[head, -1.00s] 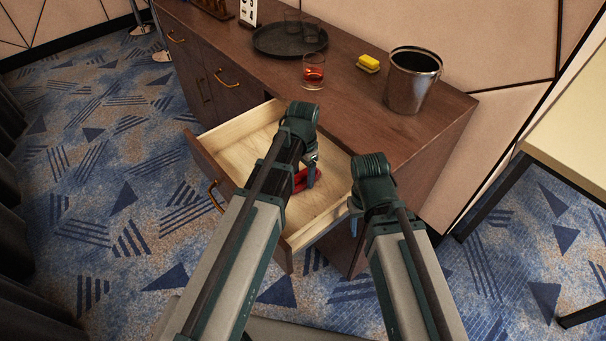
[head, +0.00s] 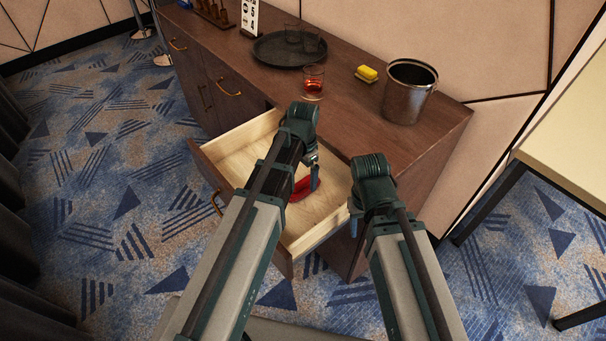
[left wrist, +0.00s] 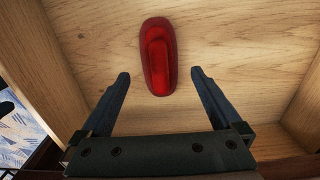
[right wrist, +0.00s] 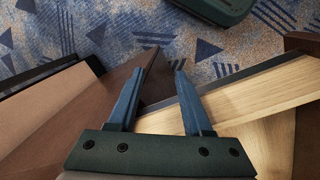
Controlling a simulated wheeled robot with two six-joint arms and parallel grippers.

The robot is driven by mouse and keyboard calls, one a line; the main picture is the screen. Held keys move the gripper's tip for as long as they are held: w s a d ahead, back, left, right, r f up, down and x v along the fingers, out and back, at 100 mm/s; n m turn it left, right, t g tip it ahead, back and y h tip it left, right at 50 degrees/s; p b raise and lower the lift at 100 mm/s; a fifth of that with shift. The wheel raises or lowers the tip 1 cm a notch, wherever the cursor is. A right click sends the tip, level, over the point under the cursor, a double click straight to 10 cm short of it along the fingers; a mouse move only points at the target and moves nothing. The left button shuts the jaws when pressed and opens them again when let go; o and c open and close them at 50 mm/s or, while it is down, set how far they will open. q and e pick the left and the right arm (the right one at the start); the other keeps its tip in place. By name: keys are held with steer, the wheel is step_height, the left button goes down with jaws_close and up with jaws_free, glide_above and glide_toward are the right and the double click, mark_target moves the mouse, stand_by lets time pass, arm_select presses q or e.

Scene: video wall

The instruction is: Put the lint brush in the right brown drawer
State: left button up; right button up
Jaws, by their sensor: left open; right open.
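The red lint brush (left wrist: 158,58) lies on the light wooden bottom of the open drawer. It also shows in the head view (head: 302,188), partly hidden by my left arm. My left gripper (left wrist: 160,82) is open and empty above the drawer, with the brush ahead of and between its fingers, apart from them. The right brown drawer (head: 238,135) is pulled out of the brown cabinet. My right gripper (right wrist: 154,70) is open and empty beside the drawer's right end; in the head view its fingers are mostly hidden behind my arm.
On the cabinet top (head: 345,125) stand a metal bucket (head: 408,92), a yellow sponge (head: 367,73), a glass with amber drink (head: 313,82) and a dark round tray (head: 268,48) with glasses. A pale table (head: 570,130) stands at the right. Patterned carpet is open at the left.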

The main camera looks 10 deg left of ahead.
mark_target(303, 181)
arm_select(q)
step_height(303, 181, up, 9)
steer(key=p, duration=0.7)
steer(key=s+d+n+y, duration=0.1)
steer(key=s+d+n, duration=0.2)
steer(key=s, duration=1.1)
steer(key=d, duration=0.3)
steer(key=shift+d+f+n, duration=0.2)
steer(key=shift+d+n, duration=0.2)
steer(key=shift+s, duration=0.1)
steer(key=shift+r+p, duration=0.7)
steer(key=shift+p, duration=0.1)
